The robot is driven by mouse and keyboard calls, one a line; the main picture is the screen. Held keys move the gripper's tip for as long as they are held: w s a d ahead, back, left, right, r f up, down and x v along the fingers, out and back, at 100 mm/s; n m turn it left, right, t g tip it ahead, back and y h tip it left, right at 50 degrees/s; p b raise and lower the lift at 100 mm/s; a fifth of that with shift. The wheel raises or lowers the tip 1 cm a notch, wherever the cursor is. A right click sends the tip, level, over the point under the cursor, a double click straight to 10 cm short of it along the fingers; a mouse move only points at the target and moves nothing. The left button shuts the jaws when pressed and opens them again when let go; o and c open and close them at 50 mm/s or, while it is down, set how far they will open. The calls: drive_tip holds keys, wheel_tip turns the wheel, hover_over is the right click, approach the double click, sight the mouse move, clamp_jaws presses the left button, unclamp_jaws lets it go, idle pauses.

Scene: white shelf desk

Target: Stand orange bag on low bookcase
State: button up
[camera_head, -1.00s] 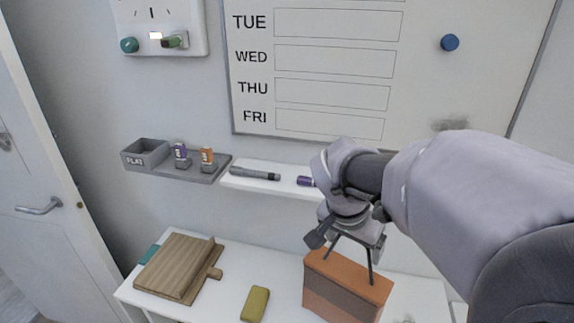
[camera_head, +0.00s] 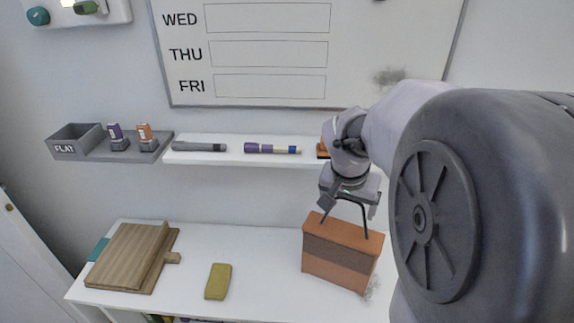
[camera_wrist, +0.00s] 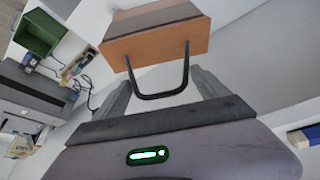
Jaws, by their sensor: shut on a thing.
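An orange bag (camera_head: 339,262) with a dark brown band and a black handle is upright over the white top of the low bookcase (camera_head: 262,262), right of the yellow-green block. My gripper (camera_head: 349,202) is above the bag and shut on its black handle. In the wrist view the bag (camera_wrist: 155,42) fills the upper middle, with its handle (camera_wrist: 160,95) reaching between my fingers. I cannot tell whether the bag's base touches the top.
A wooden board (camera_head: 130,258) and a yellow-green block (camera_head: 218,281) lie on the left of the white top. A wall shelf with a marker (camera_head: 272,148) is behind. A grey smudge (camera_head: 372,287) is beside the bag. Clear space lies between block and bag.

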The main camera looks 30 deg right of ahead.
drive_tip(key=shift+f, duration=0.15)
drive_tip(key=o, duration=1.9)
drive_tip(key=shift+o, duration=0.2)
drive_tip(key=p+v, duration=0.4)
drive_tip(key=v, duration=0.8)
drive_tip(key=s+a+f+n+t+y+b, duration=0.1)
drive_tip(key=s+a+n+y, duration=0.1)
drive_tip(key=a, duration=0.5)
drive_tip(key=s+a+f+n+t+y+b, duration=0.1)
drive_tip(key=s+a, duration=0.3)
drive_tip(key=a, duration=0.4)
drive_tip(key=s+a+f+n+t+y, duration=0.1)
drive_tip(key=s+a+f+n+y, duration=0.1)
drive_tip(key=a, duration=0.6)
drive_tip(key=shift+s+a+f+n+y+b, duration=0.15)
drive_tip(key=shift+s+f+n+y+b, duration=0.25)
drive_tip(key=shift+s+n, duration=0.35)
